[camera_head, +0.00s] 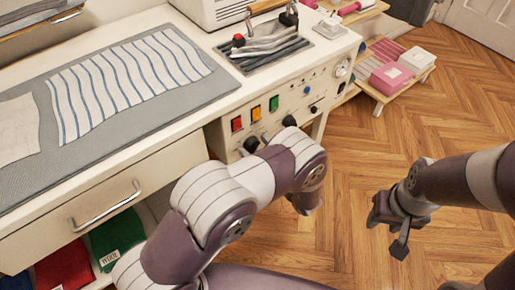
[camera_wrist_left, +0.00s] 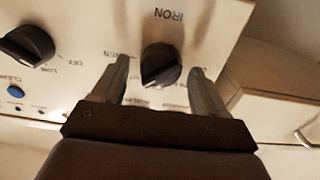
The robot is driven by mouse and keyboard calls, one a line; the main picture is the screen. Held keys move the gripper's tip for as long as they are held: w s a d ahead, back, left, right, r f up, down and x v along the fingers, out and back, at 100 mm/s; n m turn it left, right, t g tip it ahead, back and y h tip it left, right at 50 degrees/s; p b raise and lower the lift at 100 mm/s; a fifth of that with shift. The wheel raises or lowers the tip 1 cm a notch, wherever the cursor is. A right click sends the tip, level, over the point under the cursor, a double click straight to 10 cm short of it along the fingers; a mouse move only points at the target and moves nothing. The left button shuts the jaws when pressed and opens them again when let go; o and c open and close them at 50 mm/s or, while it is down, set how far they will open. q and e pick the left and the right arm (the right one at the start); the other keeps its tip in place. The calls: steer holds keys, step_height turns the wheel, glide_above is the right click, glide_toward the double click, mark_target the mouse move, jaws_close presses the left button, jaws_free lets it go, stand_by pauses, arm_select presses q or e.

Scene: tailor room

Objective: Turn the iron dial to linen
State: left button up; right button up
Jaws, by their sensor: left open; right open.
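The black iron dial (camera_wrist_left: 161,65) is on the cream panel in the left wrist view, beside the upside-down word IRON. My left gripper (camera_wrist_left: 158,68) is open, with one finger on each side of the dial; contact with it cannot be told. The fingers partly hide the lettering around the dial, and its exact setting is unclear. In the head view my left arm hides most of this gripper, and a dark knob (camera_head: 250,145) shows just past the arm. My right gripper (camera_head: 388,230) is open and empty over the wooden floor, away from the panel.
A second black dial (camera_wrist_left: 27,45) marked LOW and OFF and a blue button (camera_wrist_left: 15,91) are close by. The iron (camera_head: 270,32) is on the tabletop. A drawer handle (camera_head: 105,207) juts out at left.

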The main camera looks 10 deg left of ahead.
arm_select(q)
steer(key=c, duration=1)
steer(key=shift+m, duration=0.4)
steer(key=m+p, duration=0.1)
steer(key=m, duration=0.2)
steer(key=shift+d+r+m, duration=0.1)
steer(key=shift+m, duration=0.2)
steer(key=shift+w+m+p, duration=0.1)
steer(key=shift+m+p, duration=0.55)
steer(key=shift+m, duration=1.55)
